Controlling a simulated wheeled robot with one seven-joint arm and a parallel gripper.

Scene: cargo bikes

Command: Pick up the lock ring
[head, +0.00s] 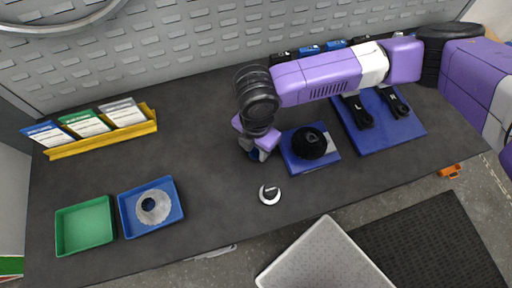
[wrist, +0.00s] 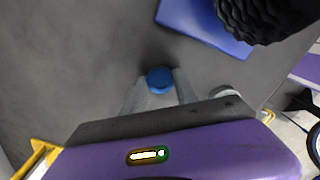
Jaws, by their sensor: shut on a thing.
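My gripper (wrist: 162,88) is shut on a small blue round piece (wrist: 160,76), which I take to be the lock ring. Its two grey fingers lie on either side of it, and its blue top shows between the tips in the wrist view. In the head view my gripper (head: 257,148) points down over the middle of the dark worktop, left of the blue mat with the black round part. A bit of the blue piece (head: 254,155) shows below it there. I cannot tell whether it touches the worktop.
A small white and black round object (head: 269,195) stands in front of my gripper. A black ribbed part (head: 309,142) sits on a blue mat (head: 329,163) to the right. A blue tray (head: 174,190) holds a grey ring (head: 153,207); a green tray (head: 84,226) is beside it.

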